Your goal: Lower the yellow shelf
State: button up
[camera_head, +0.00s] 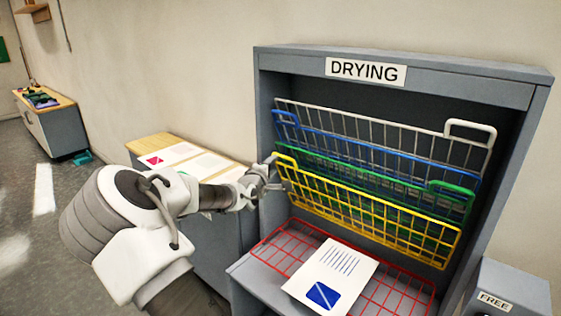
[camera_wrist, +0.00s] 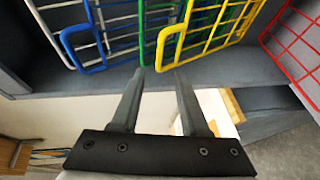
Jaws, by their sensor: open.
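The yellow wire shelf (camera_head: 372,193) is tilted up steeply in the grey drying rack (camera_head: 400,65), in front of the raised green shelf (camera_head: 452,188). A yellow loop handle sticks out at its left end. My gripper (camera_head: 268,178) is beside this handle at the rack's left side. In the wrist view, my gripper (camera_wrist: 160,78) is open, with its two fingers apart. The handle of the yellow shelf (camera_wrist: 162,50) lies just beyond and between the fingertips. The gripper is not closed on it; I cannot tell whether they touch.
Blue (camera_head: 330,145) and white (camera_head: 380,125) shelves are also raised behind. The red shelf (camera_head: 275,250) lies flat below, with a printed sheet (camera_head: 335,270) on it. A side table with papers (camera_head: 155,143) stands left of the rack. A grey FREE box (camera_head: 520,290) is at lower right.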

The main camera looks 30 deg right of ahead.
aim_at(282, 157)
jog(key=x, duration=0.8)
jog(key=shift+w+d, duration=0.25)
grip_shut()
dwell(1.1)
